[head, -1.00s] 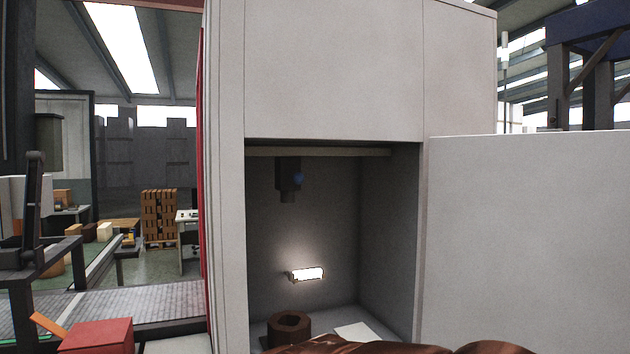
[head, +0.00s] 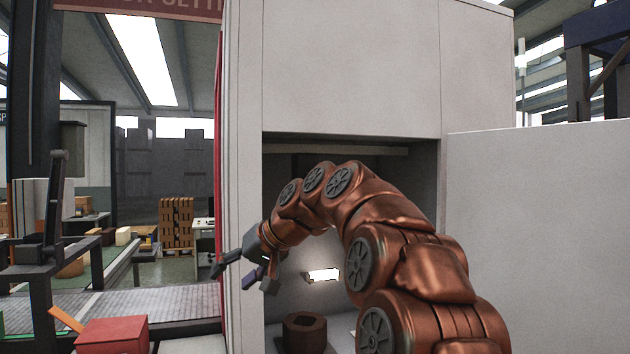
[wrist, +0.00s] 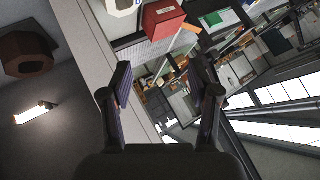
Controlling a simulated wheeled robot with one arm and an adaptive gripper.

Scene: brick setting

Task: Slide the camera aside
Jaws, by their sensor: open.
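My gripper (head: 243,277) is at the left edge of the cabinet's opening, with its fingers pointing down and left. It is open and empty, and its two spread fingers show in the wrist view (wrist: 164,82). A dark camera-like box with a blue spot hung under the rail inside the cabinet in the earlier head view. My raised arm now covers that place, and I cannot make the box out in the wrist view.
The white cabinet (head: 350,70) has a lit lamp (head: 323,275) and a brown hollow block (head: 305,333) inside. A white panel (head: 540,230) stands at right. A red box (head: 112,335) and a conveyor (head: 165,302) are at left.

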